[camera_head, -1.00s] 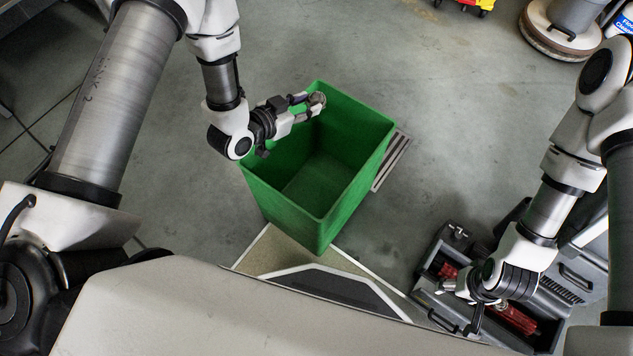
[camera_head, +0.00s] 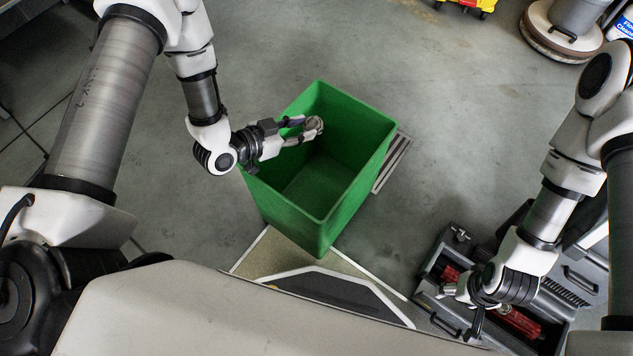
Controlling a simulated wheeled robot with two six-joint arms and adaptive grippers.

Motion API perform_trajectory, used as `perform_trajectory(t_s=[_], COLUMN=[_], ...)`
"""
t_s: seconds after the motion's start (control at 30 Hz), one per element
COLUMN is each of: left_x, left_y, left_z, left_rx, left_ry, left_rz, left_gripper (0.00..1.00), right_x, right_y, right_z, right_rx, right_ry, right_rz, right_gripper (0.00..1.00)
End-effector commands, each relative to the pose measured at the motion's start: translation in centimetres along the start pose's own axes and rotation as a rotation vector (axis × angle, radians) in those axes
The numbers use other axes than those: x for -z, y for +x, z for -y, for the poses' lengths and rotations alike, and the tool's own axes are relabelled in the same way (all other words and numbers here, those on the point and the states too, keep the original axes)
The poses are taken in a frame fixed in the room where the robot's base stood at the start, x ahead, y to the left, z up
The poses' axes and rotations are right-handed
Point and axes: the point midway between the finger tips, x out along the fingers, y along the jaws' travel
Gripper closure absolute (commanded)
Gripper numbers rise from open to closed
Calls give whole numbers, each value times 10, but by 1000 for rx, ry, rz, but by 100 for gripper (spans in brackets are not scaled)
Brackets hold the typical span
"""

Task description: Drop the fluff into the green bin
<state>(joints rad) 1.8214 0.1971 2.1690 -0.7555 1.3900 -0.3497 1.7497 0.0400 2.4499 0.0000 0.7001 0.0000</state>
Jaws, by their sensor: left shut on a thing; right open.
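The green bin (camera_head: 350,205) stands open on the floor in the middle of the head view, and I see its bare inside floor. My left gripper (camera_head: 310,127) reaches in from the left over the bin's opening. It is shut on a small greyish clump, the fluff (camera_head: 314,124), at its fingertips. The fluff is partly hidden by the fingers. My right gripper (camera_head: 462,300) is at the lower right, over an open toolbox, and is open with nothing seen in it.
The grey toolbox (camera_head: 428,290) with red tools (camera_head: 519,321) lies at the lower right. A floor grate (camera_head: 391,165) is beside the bin. A floor machine (camera_head: 560,35) stands at the top right, near a yellow-red object (camera_head: 466,4). The floor around the bin is mostly clear.

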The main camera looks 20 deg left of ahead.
Motion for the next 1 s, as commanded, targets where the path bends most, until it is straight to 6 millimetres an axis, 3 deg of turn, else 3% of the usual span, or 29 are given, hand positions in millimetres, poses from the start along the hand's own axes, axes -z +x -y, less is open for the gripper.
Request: perform_trajectory(t_s=[0.07, 0.1, 0.13, 0.17, 0.57, 1.0], left_x=[1, 1, 1, 1, 0, 1], left_y=[0, 0, 0, 0, -8, -98], left_z=[0, 0, 0, 0, 1, 2], left_rx=[0, 0, 0, 0, 3, 7], left_ry=[0, 0, 0, 0, -3, -7], left_rz=[0, 0, 0, 0, 2, -2], left_gripper=[77, 50, 39, 34, 34, 34], right_x=[0, 0, 0, 0, 0, 0], right_y=[-1, -1, -1, -1, -1, -1], right_z=[0, 0, 0, 0, 0, 0], right_rx=[0, 0, 0, 0, 0, 0], right_ry=[0, 0, 0, 0, 0, 0], right_rz=[0, 0, 0, 0, 0, 0], right_gripper=[34, 34, 34, 34, 34, 34])
